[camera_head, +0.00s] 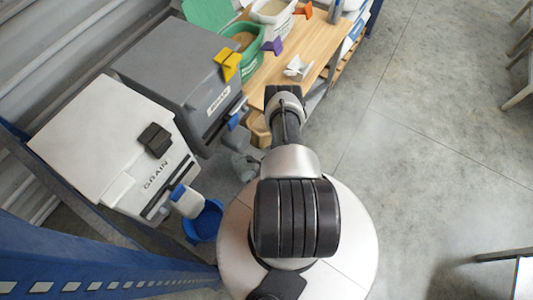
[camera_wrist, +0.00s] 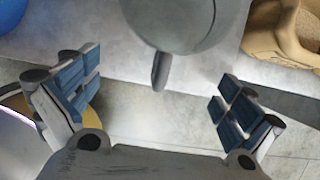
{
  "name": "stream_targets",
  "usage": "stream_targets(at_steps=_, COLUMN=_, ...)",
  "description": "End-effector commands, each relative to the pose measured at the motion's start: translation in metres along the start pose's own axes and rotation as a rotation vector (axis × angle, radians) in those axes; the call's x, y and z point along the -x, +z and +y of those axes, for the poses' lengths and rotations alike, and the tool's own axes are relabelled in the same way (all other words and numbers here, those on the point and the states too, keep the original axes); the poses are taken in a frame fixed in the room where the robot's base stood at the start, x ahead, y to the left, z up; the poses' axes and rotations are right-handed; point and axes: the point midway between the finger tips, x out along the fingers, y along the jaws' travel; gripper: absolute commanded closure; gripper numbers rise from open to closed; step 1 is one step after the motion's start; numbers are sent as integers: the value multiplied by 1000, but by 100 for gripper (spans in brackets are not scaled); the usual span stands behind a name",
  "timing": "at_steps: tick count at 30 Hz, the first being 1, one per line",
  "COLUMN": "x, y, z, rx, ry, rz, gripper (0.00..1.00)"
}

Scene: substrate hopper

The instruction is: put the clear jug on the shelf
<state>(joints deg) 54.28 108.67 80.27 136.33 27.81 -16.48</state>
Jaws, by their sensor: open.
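The clear jug (camera_wrist: 185,22) looks grey and see-through, at the top middle of the wrist view. Its handle (camera_wrist: 160,70) points down toward my gripper. My gripper (camera_wrist: 155,88) is open and empty, with its two blue-padded fingers spread to either side of the handle's line. The handle end appears between the fingers, touching neither. In the head view the jug (camera_head: 243,166) is a faint greyish shape below the dark grey hopper, partly hard to make out. My gripper's fingers are not clear in the head view. Which surface is the shelf I cannot tell for sure.
A tan container (camera_wrist: 285,35) is close at the right of the jug. A blue tub (camera_head: 204,222) stands below the white GRAIN hopper (camera_head: 105,145). The dark grey hopper (camera_head: 180,75) is beside it. A wooden bench (camera_head: 315,40) holds tubs and clips.

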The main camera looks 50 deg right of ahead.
Motion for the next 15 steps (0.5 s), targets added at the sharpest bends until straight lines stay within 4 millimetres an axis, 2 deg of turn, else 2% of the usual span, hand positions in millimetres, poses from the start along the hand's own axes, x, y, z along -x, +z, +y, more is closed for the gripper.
stream_targets(at_steps=3, x=10, y=-22, z=0, rx=-6, ry=0, rz=1, gripper=0)
stream_targets(at_steps=6, x=14, y=-34, z=0, rx=-3, ry=-1, rz=1, gripper=0)
stream_targets(at_steps=15, x=18, y=-45, z=0, rx=1, ry=0, rz=0, gripper=0)
